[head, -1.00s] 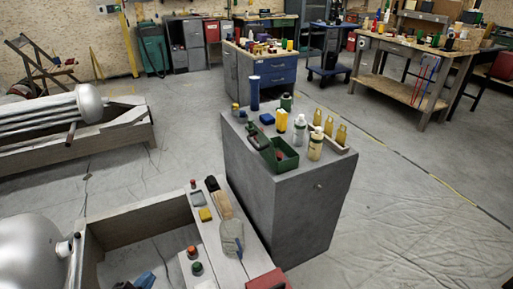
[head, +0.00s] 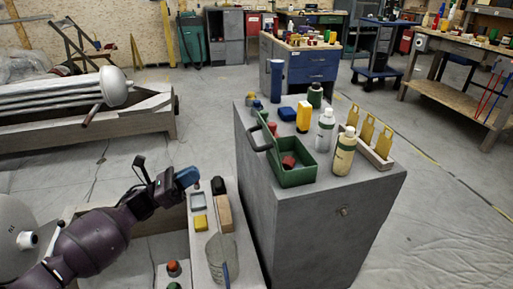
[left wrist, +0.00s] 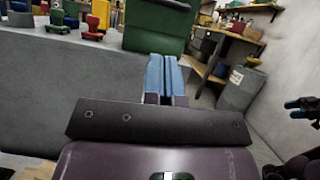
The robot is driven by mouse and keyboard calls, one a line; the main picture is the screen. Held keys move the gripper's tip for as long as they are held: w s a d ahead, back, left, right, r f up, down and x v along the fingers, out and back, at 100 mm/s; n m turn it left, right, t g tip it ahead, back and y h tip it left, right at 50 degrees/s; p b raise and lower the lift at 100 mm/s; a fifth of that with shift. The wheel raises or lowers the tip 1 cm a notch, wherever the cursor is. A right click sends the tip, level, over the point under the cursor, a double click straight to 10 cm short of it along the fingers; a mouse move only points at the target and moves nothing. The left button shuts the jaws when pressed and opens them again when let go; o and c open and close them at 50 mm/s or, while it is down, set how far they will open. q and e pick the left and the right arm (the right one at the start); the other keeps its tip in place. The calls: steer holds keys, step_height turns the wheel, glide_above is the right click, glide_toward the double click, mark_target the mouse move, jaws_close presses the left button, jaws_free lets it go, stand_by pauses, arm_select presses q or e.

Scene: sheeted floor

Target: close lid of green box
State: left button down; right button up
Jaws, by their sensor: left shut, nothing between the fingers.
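The green box (head: 297,177) stands open on top of the grey cabinet (head: 262,190), with a reddish object (head: 289,161) inside. Its lid (head: 264,132) is tipped up on the left side of the box and has a dark handle. In the left wrist view the green box (left wrist: 157,25) shows at the top, beyond the fingers. My left gripper (head: 188,177) is to the left of the cabinet in the head view, apart from the box and lid. Its blue fingers (left wrist: 161,75) are together and empty.
A blue cylinder (head: 277,81) stands at the back left. A bench with small items (head: 211,225) lies below my left gripper.

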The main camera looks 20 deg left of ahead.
arm_select(q)
steer(key=w+d+r+m+b, duration=0.1)
steer(key=w+d+r, duration=0.5)
steer(key=d, duration=0.4)
steer(key=shift+w+d+r+g, duration=0.3)
steer(key=shift+w+g, duration=0.1)
steer(key=shift+w, duration=0.5)
arm_select(e)
steer(key=shift+w+d+f+t, duration=0.1)
steer(key=shift+w+d+t, duration=0.1)
steer(key=shift+t, duration=0.1)
